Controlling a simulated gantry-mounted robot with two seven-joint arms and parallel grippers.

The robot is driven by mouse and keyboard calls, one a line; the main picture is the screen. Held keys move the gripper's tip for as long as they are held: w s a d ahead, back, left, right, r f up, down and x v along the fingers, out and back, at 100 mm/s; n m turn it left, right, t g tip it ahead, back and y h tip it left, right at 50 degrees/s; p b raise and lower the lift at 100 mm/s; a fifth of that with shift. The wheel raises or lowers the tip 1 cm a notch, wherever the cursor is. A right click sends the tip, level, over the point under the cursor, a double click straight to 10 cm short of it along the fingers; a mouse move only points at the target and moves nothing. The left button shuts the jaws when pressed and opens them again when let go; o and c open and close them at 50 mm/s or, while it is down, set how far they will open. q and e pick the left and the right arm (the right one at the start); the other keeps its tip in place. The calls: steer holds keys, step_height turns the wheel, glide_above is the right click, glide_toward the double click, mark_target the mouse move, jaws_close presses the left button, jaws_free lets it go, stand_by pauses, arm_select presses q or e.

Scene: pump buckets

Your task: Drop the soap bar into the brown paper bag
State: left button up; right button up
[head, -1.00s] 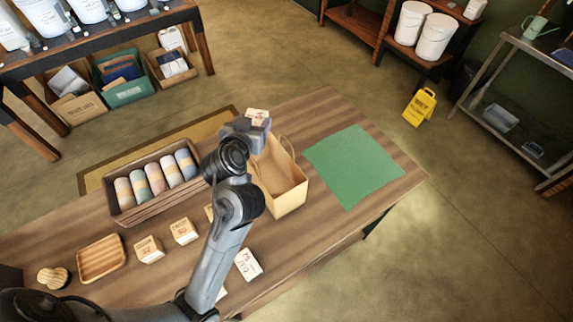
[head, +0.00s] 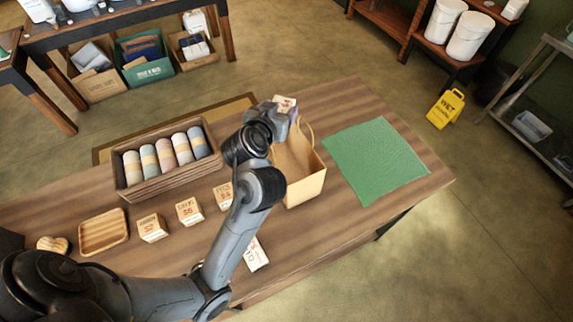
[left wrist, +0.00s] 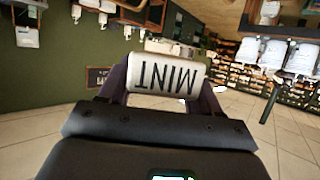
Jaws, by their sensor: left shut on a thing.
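My left gripper (head: 286,108) is shut on a pale soap bar (head: 284,102). In the left wrist view the soap bar (left wrist: 166,74) sits between the two fingers, with "MINT" printed upside down on it. The brown paper bag (head: 305,188) stands upright on the wooden table with its top open and a handle showing. The gripper and soap are over or just behind the bag's back left side; I cannot tell the exact height. My left arm hides part of the bag's left side. My right gripper is not in view.
A crate of wrapped rolls (head: 150,189) stands left of the bag. Several small price blocks (head: 189,211), a wooden tray (head: 103,232) and a card (head: 256,254) lie nearer. A green mat (head: 375,160) lies flat at right, bare.

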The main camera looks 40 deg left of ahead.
arm_select(q)
steer(key=shift+f, duration=0.1)
steer(key=o, duration=1.2)
steer(key=p+v, duration=0.6)
steer(key=v, duration=0.4)
steer(key=shift+s, duration=0.35)
steer(key=shift+d, duration=0.15)
